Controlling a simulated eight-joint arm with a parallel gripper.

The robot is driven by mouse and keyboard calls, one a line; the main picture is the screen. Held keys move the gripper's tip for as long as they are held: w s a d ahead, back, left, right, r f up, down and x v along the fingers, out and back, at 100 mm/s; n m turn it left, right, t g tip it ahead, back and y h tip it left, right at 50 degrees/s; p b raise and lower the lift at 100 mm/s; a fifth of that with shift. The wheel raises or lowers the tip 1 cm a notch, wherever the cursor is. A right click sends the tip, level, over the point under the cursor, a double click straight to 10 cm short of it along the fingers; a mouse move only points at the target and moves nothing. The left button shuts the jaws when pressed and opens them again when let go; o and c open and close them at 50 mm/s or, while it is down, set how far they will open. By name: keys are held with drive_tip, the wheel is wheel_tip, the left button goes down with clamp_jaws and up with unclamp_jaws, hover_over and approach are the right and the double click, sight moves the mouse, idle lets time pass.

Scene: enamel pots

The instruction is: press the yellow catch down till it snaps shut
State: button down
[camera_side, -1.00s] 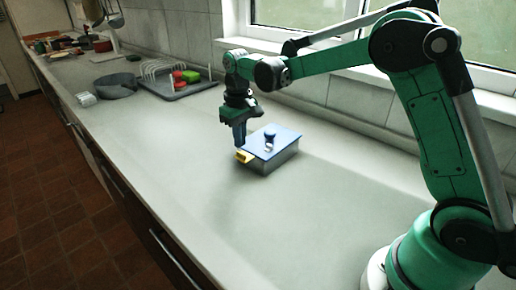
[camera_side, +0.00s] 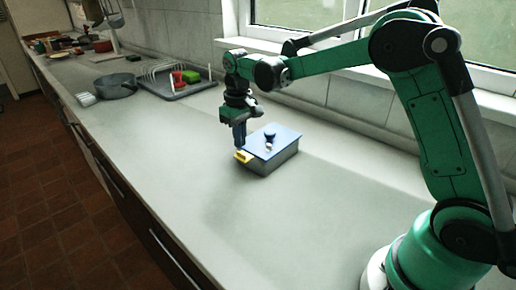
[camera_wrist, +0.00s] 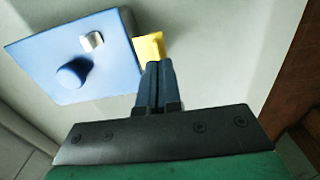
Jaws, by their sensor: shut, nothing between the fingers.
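A grey box with a blue lid (camera_side: 272,143) stands on the counter, with a round blue knob on top. The yellow catch (camera_side: 243,156) is at the lid's left edge. My gripper (camera_side: 240,147) is shut and empty, pointing down with its fingertips at or just above the catch. In the wrist view the lid (camera_wrist: 75,60) lies to the left, and the yellow catch (camera_wrist: 149,46) shows just beyond the fingertips (camera_wrist: 158,63). I cannot tell whether the tips touch the catch. The fingers hide part of it.
The pale counter (camera_side: 200,170) is clear around the box. A grey pot (camera_side: 115,86) and a dish rack on a tray (camera_side: 180,92) with red and green items stand farther back. A tiled wall and window run along the right.

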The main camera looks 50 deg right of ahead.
sight(241, 158)
drive_tip(key=shift+f, duration=2)
idle(0.5)
drive_tip(key=shift+r, duration=3.55)
drive_tip(key=shift+s+r, duration=0.1)
drive_tip(key=s+a+r+t, duration=0.1)
drive_tip(key=s+a+t, duration=0.2)
drive_tip(key=s+t, duration=0.4)
drive_tip(key=shift+s+r, duration=0.35)
drive_tip(key=shift+s, duration=3.55)
